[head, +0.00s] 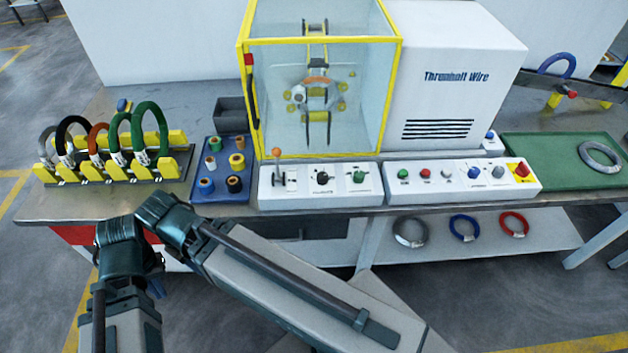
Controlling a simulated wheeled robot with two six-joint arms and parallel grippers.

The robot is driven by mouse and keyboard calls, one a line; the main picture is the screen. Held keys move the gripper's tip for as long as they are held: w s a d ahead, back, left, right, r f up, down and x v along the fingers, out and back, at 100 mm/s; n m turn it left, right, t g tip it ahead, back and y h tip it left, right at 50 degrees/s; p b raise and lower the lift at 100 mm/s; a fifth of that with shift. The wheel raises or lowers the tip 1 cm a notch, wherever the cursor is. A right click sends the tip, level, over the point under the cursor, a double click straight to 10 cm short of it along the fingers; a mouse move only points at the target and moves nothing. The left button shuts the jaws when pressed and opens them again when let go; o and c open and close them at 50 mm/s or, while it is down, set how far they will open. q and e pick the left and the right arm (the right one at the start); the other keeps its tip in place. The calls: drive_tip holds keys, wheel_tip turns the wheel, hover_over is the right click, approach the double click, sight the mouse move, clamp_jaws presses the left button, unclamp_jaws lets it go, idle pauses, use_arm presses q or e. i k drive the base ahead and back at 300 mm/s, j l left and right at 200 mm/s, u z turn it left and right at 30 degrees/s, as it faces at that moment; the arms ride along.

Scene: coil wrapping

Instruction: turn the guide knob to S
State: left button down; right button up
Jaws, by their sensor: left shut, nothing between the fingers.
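A white control box (268,198) in front of the glass cabinet carries a lever with an orange ball (277,154), a black knob (322,177) and a green knob (359,176). A second white box (460,191) to its right carries several buttons and knobs, among them a blue-topped one (474,171). The lettering is too small to read, so I cannot tell which is the guide knob or where it points. My left gripper (157,284) is shut and empty, mostly hidden by my arm at lower left, apart from both boxes. My right gripper is out of view.
A rack (100,177) with several coils stands at left, beside a blue tray (218,192) of tape rolls. The yellow-framed cabinet (320,155) stands behind the boxes. A green mat (545,165) with a grey coil (600,157) lies at right. More coils lie on the lower shelf (555,235).

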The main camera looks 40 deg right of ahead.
sight(322, 177)
drive_tip(key=k+l+z, duration=0.1)
drive_tip(key=l+z, duration=0.15)
drive_tip(key=k+l+z, duration=0.1)
drive_tip(key=l+z, duration=0.15)
drive_tip(key=l, duration=0.2)
drive_tip(key=l+z, duration=0.2)
drive_tip(key=l, duration=0.15)
drive_tip(key=i+l, duration=0.1)
drive_tip(key=i, duration=0.3)
drive_tip(key=z, duration=0.05)
